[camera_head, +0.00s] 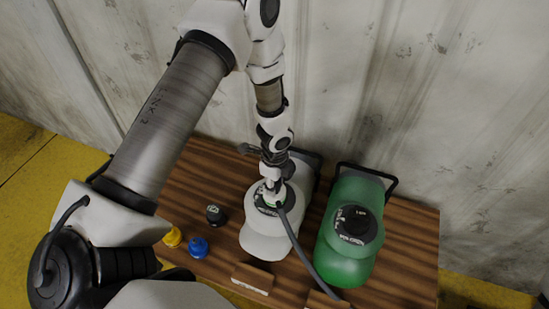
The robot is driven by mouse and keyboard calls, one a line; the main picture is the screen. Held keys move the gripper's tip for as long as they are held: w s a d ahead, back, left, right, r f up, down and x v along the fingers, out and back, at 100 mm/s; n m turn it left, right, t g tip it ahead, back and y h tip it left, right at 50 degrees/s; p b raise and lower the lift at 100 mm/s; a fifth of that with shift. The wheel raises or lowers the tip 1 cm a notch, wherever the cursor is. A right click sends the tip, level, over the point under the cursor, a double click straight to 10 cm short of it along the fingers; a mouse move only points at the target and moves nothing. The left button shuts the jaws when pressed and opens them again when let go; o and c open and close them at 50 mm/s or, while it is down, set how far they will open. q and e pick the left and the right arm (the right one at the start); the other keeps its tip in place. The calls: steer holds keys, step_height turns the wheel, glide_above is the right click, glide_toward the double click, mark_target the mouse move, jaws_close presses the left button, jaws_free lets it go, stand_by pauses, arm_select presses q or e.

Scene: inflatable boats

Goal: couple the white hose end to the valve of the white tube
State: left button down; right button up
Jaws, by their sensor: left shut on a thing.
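The white tube (262,243) lies on the wooden table, left of a green tube (343,262). Its valve area is a dark round patch near the middle of its top, largely covered by my left gripper (271,192). My left gripper points down over this patch and is shut on the hose end, which is mostly hidden between the fingers. A grey hose (298,248) runs from there to the lower right, across the white tube and past the green one. I cannot tell whether the hose end touches or sits in the valve. My right gripper is not in view.
Black (215,214), yellow (172,236) and blue (197,247) caps stand on the table (408,260) left of the white tube. A wooden block (252,278) lies at the front, with another (322,300) to its right. A pale wall (430,120) rises close behind.

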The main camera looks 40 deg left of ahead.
arm_select(q)
steer(key=shift+m+p, duration=0.35)
steer(key=shift+m, duration=0.45)
steer(key=c, duration=0.7)
jaws_free()
step_height(320, 180, up, 12)
steer(key=shift+f, duration=0.1)
